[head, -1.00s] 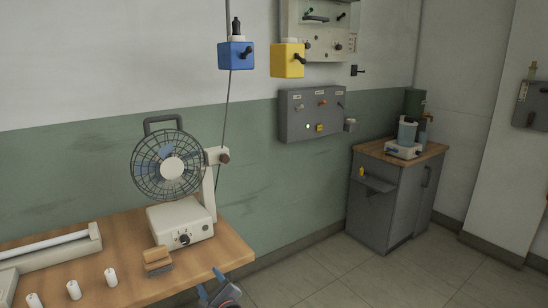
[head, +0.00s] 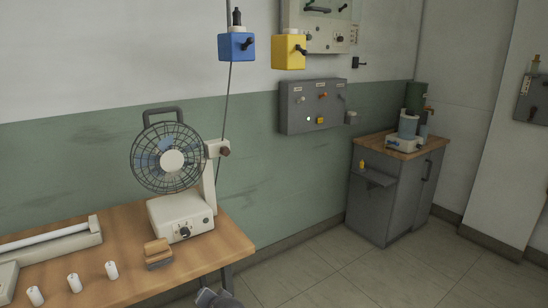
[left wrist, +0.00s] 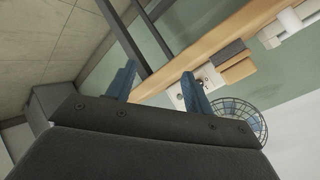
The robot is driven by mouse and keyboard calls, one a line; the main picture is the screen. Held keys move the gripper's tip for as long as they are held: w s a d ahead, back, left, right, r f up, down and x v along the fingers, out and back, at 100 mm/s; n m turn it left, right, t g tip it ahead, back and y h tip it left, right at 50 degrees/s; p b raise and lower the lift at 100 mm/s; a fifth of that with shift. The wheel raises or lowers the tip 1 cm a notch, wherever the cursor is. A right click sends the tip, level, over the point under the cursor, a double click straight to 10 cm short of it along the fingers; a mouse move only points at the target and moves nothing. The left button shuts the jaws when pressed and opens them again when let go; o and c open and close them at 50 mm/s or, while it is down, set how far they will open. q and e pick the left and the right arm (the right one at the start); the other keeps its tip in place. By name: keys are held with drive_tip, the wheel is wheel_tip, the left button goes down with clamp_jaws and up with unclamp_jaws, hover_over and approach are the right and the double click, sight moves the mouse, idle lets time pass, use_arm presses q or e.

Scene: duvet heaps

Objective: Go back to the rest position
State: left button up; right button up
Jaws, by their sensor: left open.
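My left gripper (left wrist: 158,85) shows in the left wrist view with its two blue fingers apart and nothing between them. The wooden table (head: 225,245) edge and its dark frame lie beyond the fingers in that view. In the head view only a dark part of what looks like my left gripper or wrist shows at the bottom edge, beside the table's right front corner; its fingertips are not clear there. My right gripper is in neither view.
The table holds a fan (head: 172,160), a brown-topped block (head: 158,253), several white candle-like cylinders (head: 112,270) and a long white fixture (head: 50,247). A grey cabinet (head: 385,205) stands at the back right. The floor (head: 340,270) right of the table is clear.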

use_arm(q)
drive_tip(key=s+d+f+g+h, duration=0.1)
drive_tip(key=s+f, duration=0.3)
drive_tip(key=s, duration=0.8)
drive_tip(key=s+d+f+n+g+h, duration=0.1)
drive_tip(key=s+f+g+h, duration=0.2)
drive_tip(key=s, duration=1)
drive_tip(key=s+d+f+n+g+h, duration=0.1)
drive_tip(key=s+f, duration=0.5)
drive_tip(key=s, duration=0.6)
drive_tip(key=shift+s+d+f+g+h, duration=0.25)
drive_tip(key=shift+d+f+g+h, duration=0.25)
drive_tip(key=shift+g+h, duration=0.65)
